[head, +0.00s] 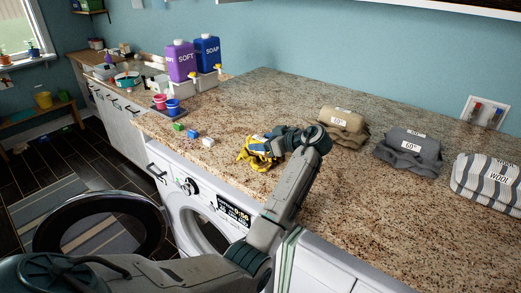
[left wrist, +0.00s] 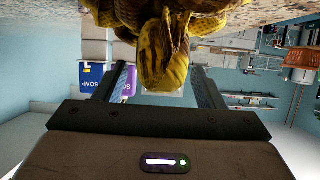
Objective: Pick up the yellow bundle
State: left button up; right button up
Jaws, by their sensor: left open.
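The yellow bundle (head: 250,157) lies on the speckled granite counter near its front edge, above the washer. My left gripper (head: 264,146) is at the bundle's right side in the head view and hides part of it. In the left wrist view, which is upside down, the yellow, dark-streaked bundle (left wrist: 165,50) hangs from the top of the picture. Part of it sits between the two fingers of my left gripper (left wrist: 157,78), with gaps visible on both sides. The gripper is open. My right gripper is not in view.
Small colored blocks (head: 193,134) lie left of the bundle. Tan (head: 343,124), grey (head: 410,148) and striped (head: 488,180) bundles lie to the right. Purple (head: 181,62) and blue (head: 207,52) jugs stand at the back left. The washer door (head: 100,225) hangs open below.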

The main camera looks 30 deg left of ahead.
pick_arm(q)
jog(key=shift+d, duration=0.1)
jog(key=shift+c, duration=1.3)
jog(key=c, duration=0.8)
